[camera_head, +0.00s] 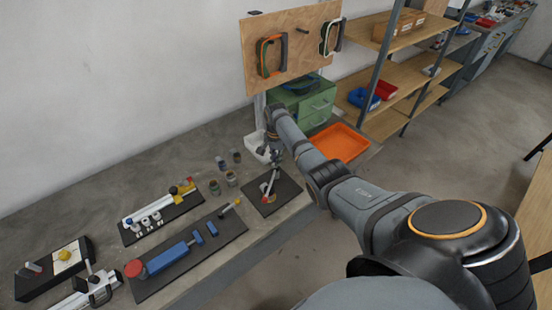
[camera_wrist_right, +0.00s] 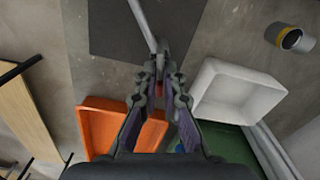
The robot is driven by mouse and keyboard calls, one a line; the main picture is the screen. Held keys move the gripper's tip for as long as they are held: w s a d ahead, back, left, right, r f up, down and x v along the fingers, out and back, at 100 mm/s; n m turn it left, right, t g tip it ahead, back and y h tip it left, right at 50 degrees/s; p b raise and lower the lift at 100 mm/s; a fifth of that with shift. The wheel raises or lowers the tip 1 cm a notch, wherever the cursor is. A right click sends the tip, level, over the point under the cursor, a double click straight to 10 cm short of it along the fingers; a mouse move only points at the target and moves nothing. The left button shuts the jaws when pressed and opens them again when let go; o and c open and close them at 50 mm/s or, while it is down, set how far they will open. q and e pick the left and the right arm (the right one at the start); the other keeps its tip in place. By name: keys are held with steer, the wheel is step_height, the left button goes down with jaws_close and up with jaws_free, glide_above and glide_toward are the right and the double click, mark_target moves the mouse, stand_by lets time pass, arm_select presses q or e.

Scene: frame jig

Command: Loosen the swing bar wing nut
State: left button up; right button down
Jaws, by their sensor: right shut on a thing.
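The jig stands on a small dark mat (camera_head: 287,194) near the bench's right end. Its thin grey bar (camera_head: 271,183) slopes up from a reddish foot; it also shows in the right wrist view (camera_wrist_right: 144,22). My right gripper (camera_head: 275,155) is at the bar's upper end. In the wrist view the right gripper (camera_wrist_right: 160,62) has its fingertips closed on the end of the bar, with a small red part (camera_wrist_right: 158,90) between the fingers. I cannot make out the wing nut separately; the fingers hide this spot. My left gripper is out of view.
A white bin (camera_wrist_right: 238,92) and an orange tray (camera_head: 340,142) lie close to the right gripper. A green drawer cabinet (camera_head: 317,104) and a pegboard (camera_head: 296,50) stand behind. Several small cups and other jigs, including a blue clamp (camera_head: 168,257), sit to the left.

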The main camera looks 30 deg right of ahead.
steer(key=n+p, duration=0.1)
steer(key=n, duration=0.2)
steer(key=shift+r+n, duration=0.1)
steer(key=shift+n, duration=0.3)
steer(key=n+p, duration=0.1)
steer(key=n, duration=0.3)
steer(key=shift+n, duration=0.3)
steer(key=n, duration=1.2)
steer(key=shift+n+p, duration=0.3)
steer(key=n, duration=0.3)
steer(key=shift+n, duration=0.3)
steer(key=n, duration=0.8)
steer(key=shift+n, duration=0.6)
